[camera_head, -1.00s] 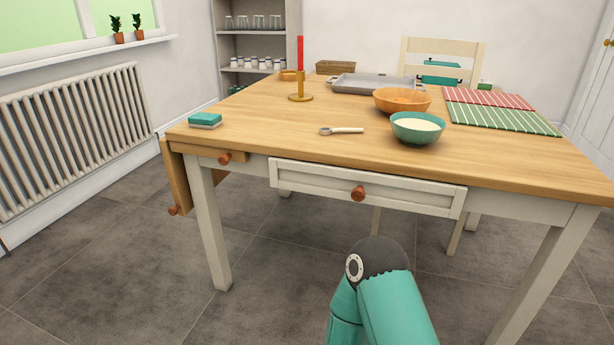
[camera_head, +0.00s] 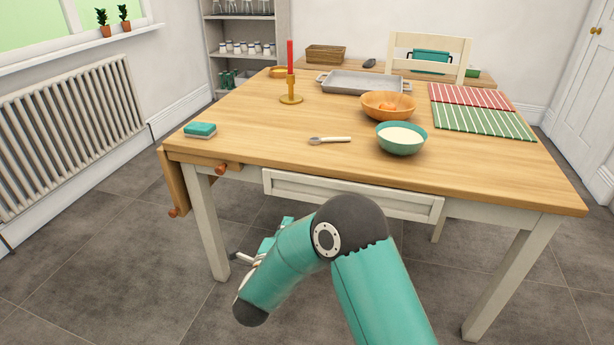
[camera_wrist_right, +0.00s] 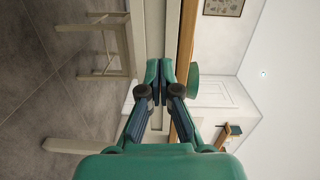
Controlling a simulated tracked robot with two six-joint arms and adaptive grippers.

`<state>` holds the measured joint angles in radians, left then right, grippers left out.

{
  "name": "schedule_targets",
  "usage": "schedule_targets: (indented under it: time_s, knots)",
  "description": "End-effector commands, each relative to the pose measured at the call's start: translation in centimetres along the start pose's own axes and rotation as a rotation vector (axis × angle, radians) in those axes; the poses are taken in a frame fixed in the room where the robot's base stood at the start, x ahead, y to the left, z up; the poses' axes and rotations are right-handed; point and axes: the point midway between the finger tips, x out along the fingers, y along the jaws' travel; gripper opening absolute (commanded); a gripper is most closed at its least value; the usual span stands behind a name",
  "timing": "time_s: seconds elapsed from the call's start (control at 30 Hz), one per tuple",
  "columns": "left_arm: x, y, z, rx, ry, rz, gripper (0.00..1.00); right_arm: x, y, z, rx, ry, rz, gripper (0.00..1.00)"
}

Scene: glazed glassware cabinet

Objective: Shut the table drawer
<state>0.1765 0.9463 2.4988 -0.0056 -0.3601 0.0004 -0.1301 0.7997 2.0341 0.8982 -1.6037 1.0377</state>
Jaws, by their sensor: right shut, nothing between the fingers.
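The table drawer (camera_head: 345,193) is a white framed front under the near edge of the wooden table (camera_head: 255,125). Its front seems to stand slightly out from the apron; I cannot tell how far. My right arm hides its lower middle and knob. My right gripper (camera_head: 286,222) is low, left of my elbow and below the drawer's left part, partly hidden by my forearm. In the right wrist view the gripper (camera_wrist_right: 160,72) is shut and empty, with the pale table front beyond its tips; contact cannot be told. My left gripper is out of view.
A teal bowl (camera_head: 402,139) and a spoon (camera_head: 329,140) lie near the table's front edge. A sponge (camera_head: 200,130) is at the left corner. Below are a wooden knob (camera_head: 221,168), a hanging leaf (camera_head: 176,188) and a table leg (camera_head: 207,225). The left floor is clear.

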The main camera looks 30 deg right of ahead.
Motion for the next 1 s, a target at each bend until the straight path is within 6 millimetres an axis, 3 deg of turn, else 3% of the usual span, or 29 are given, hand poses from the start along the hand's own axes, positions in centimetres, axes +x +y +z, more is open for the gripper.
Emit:
schedule_targets:
  time_s: [0.07, 0.27, 0.8, 1.0]
  knots:
    - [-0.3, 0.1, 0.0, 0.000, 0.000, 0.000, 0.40, 0.3, -1.3, -0.5, 0.041, 0.035, -0.027, 0.00]
    - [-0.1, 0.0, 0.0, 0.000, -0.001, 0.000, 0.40, 2.4, -1.5, -0.8, 0.053, 0.049, -0.035, 0.00]
    - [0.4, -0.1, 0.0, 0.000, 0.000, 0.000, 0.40, 12.4, -1.7, -1.1, 0.049, 0.044, -0.034, 0.00]
    - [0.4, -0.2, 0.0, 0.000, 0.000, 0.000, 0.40, 13.8, -1.7, -1.1, 0.047, 0.041, -0.032, 0.00]
